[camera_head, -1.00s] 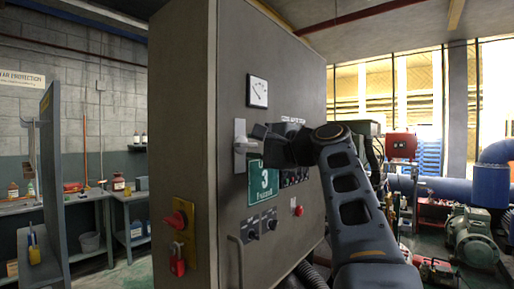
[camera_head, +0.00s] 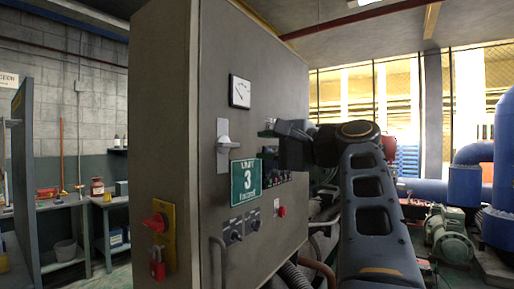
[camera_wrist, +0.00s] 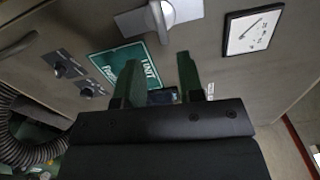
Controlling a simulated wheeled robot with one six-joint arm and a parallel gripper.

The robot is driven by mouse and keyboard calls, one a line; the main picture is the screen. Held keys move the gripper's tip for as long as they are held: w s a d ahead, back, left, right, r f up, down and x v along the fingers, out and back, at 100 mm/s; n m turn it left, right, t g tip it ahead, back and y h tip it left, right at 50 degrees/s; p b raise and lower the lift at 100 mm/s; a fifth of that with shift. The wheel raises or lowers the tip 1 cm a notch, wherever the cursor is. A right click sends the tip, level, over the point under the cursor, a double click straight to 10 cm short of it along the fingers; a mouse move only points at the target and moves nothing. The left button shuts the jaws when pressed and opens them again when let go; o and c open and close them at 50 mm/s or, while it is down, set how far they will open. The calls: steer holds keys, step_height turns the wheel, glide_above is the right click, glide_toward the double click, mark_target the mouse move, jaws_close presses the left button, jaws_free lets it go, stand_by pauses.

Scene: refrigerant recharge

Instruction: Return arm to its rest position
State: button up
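My gripper (camera_head: 272,128) is in front of the grey cabinet's door, to the right of a light grey lever handle (camera_head: 224,145) and apart from it. In the wrist view my gripper (camera_wrist: 158,75) shows two dark green fingers spread apart with nothing held between them. The lever handle also shows in the wrist view (camera_wrist: 160,16), beyond the fingertips. My arm reaches up from the lower right of the head view, bent at the wrist.
The grey cabinet (camera_head: 165,100) carries a dial gauge (camera_head: 240,91), a green unit 3 sign (camera_head: 246,182), a red switch (camera_head: 157,222) and small knobs. Blue pipes (camera_head: 467,180) and a green pump (camera_head: 448,235) stand at the right. A workbench (camera_head: 70,205) is at the left.

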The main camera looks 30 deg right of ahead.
steer(key=shift+s+d, duration=0.25)
steer(key=shift+s, duration=0.3)
